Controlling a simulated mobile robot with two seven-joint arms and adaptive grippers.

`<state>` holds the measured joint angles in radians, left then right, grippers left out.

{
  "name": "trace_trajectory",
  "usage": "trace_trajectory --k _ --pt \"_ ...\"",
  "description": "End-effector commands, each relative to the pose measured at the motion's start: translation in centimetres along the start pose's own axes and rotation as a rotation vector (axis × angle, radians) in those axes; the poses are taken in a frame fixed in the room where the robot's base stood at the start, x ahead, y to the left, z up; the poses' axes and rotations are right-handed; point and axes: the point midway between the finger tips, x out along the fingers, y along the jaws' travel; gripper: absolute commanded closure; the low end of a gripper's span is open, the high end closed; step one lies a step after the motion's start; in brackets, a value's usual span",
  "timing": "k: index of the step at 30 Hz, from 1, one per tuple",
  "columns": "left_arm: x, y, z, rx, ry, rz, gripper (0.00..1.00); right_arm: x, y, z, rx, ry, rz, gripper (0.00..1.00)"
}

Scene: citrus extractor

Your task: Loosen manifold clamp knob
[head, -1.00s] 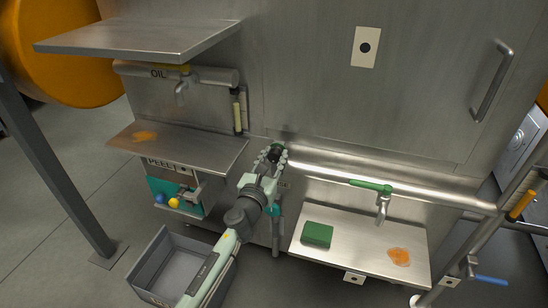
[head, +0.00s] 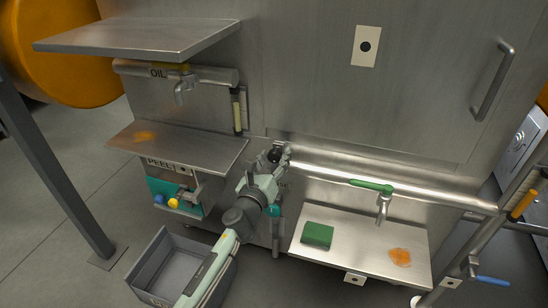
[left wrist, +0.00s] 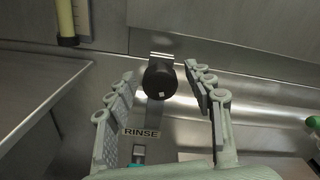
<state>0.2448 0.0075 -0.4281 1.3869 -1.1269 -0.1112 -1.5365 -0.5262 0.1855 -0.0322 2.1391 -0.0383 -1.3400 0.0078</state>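The clamp knob is a round black knob (left wrist: 159,82) with a small white square mark, on a metal clamp strap (left wrist: 161,57) around the manifold pipe. In the left wrist view it shows between the fingertips of my left gripper (left wrist: 160,72). The fingers are spread, with a visible gap on each side of the knob, so the gripper is open. In the head view my left gripper (head: 272,156) is at the left end of the pipe (head: 400,185), and its fingers partly cover the dark knob. My right gripper is not in view.
A RINSE label (left wrist: 141,133) is below the knob. The peel shelf (head: 205,145) is to the left and a steel tray (head: 350,250) with a green sponge (head: 317,234) to the right. A green-handled tap (head: 371,186) is on the pipe. A grey bin (head: 150,266) stands below.

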Motion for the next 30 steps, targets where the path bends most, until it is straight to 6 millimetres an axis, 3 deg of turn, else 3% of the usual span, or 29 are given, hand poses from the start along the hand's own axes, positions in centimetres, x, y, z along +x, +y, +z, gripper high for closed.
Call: trace_trajectory --k 10,24,30 --pt "-0.9 0.1 0.0 0.002 -0.001 0.001 0.47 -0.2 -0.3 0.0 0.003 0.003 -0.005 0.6" --pt "-10.1 0.0 -0.1 0.0 0.002 0.001 0.47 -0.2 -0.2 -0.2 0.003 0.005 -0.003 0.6" --pt "-11.8 0.0 0.0 0.0 0.0 0.001 0.47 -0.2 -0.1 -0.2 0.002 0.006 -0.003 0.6"
